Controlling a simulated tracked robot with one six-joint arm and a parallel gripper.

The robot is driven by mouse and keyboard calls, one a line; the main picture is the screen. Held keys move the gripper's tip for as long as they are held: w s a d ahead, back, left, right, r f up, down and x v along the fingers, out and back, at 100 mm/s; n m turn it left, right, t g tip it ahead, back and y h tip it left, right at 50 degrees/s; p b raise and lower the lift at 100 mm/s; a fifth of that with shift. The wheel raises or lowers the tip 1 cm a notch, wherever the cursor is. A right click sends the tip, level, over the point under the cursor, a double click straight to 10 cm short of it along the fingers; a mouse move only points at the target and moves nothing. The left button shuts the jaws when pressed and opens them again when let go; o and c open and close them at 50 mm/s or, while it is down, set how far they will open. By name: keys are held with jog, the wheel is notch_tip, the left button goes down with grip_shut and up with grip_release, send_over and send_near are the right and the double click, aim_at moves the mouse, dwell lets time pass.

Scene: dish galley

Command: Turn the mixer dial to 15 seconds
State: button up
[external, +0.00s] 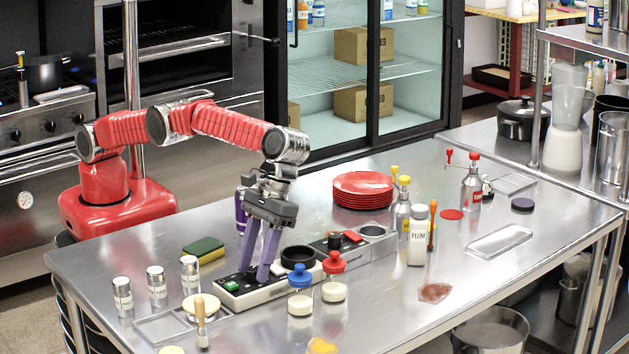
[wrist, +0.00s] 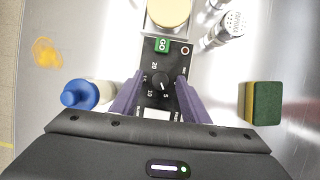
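The mixer (external: 265,293) is a long low box with a black top on the steel table, with a black ring-shaped seat (external: 298,257) at one end. In the wrist view its dial (wrist: 162,83) is a dark round knob with printed numbers including 20, 10 and 5 around it. A small white mark shows on the dial's lower right side, toward the 5. A green GO button (wrist: 162,46) lies above it. My gripper (external: 254,275) points down over the panel. Its purple fingers are open, one each side of the dial (wrist: 160,77), with visible gaps. In the external view the fingers hide the dial.
A green and yellow sponge (external: 203,250) lies behind the mixer. Blue-topped (external: 300,303) and red-topped (external: 334,292) jars stand close in front. Several metal shakers (external: 156,286) stand at left; a brush (external: 201,325) is near the front. Red plates (external: 362,188) are stacked farther back.

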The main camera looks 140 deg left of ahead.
jog(key=shift+s+d+n+t, duration=0.1)
jog(key=shift+n+t, duration=0.3)
jog(key=shift+n, duration=0.6)
